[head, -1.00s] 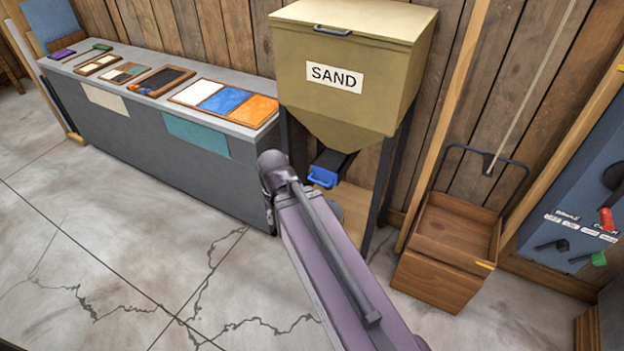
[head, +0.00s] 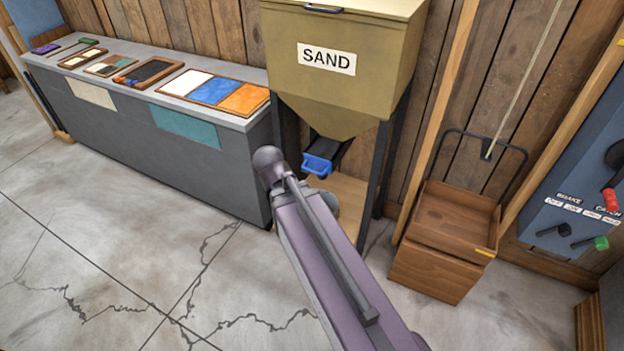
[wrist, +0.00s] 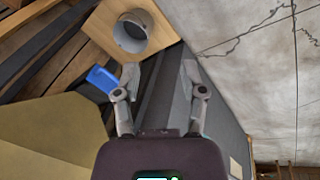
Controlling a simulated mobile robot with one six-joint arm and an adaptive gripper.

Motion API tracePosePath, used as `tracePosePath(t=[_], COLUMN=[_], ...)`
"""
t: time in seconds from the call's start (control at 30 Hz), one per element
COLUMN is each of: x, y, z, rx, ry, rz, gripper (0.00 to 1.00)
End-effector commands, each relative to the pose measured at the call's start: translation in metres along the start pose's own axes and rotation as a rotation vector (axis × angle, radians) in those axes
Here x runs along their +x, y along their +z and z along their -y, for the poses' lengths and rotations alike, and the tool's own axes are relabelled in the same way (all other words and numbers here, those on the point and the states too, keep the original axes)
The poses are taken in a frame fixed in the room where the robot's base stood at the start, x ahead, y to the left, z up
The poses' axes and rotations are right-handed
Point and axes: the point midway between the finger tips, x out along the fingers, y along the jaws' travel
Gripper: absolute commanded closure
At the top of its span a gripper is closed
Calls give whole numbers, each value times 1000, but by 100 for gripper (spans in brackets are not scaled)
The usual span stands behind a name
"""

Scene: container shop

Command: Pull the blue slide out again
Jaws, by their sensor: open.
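The blue slide (head: 319,164) sits under the spout of the tan sand hopper (head: 350,75), its blue handle end showing at the front. In the wrist view the blue handle (wrist: 102,79) is left of my gripper (wrist: 159,75), beside the left finger and apart from the space between the fingers. My gripper is open and empty. In the head view my arm hides the gripper. A grey round container (wrist: 131,33) stands on a wooden base below the hopper in the wrist view; my arm mostly hides it in the head view.
A long grey counter (head: 110,110) with trays of coloured panels stands left of the hopper. A wooden box cart (head: 440,245) stands to the right. A blue panel with red and green handles (head: 580,190) is at the far right. The cracked concrete floor in front is clear.

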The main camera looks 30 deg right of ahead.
Motion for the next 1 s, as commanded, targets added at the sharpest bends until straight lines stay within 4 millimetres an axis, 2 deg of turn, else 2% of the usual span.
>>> tracePosePath(t=[0.03,0.3,0.7,1.0], x=[21,67,118,147], y=[-4,-28,-64,-92], z=[-1,-24,-49,-57], rx=[-11,-79,-215,-343], ry=[39,252,565,794], rz=[-17,-109,-233,-313], gripper=[46,46,46,46])
